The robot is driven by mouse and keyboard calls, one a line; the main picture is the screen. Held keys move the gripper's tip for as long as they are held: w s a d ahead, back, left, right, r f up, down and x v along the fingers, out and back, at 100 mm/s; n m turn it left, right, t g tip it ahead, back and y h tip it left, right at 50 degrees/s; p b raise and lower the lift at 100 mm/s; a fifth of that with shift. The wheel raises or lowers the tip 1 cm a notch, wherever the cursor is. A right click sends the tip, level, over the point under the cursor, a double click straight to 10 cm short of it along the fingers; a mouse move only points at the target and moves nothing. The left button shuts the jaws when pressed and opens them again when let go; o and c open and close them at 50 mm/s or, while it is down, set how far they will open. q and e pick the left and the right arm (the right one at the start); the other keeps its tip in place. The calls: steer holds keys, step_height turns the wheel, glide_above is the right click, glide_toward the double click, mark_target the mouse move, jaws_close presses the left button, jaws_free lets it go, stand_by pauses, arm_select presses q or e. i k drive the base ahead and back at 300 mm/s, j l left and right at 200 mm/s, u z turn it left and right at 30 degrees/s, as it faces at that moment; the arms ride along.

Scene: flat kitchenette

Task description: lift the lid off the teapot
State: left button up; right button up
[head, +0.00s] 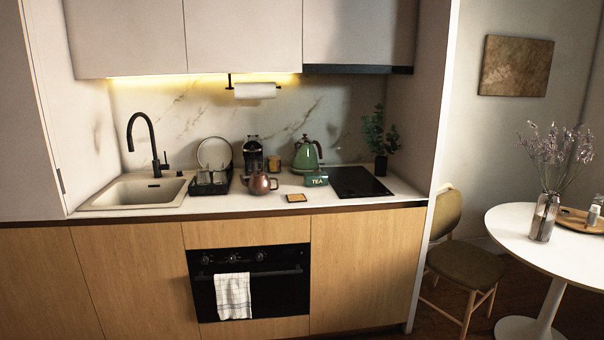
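A small brown, round teapot (260,184) stands upright on the white counter, in the middle of the head view, near the front edge. Its lid (259,174) appears to sit on top, though it is small at this distance. The spout and handle stick out at its sides. Neither of my grippers shows in the head view, and nothing touches the teapot.
A dish rack (209,184) stands left of the teapot, with a coffee machine (253,155) behind it. A green kettle (307,155), a green tea box (316,180) and a coaster (296,198) are to the right. A hob (357,181) lies farther right.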

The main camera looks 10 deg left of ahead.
mark_target(258, 174)
steer(key=i+j+z, duration=0.8)
steer(key=j, duration=0.2)
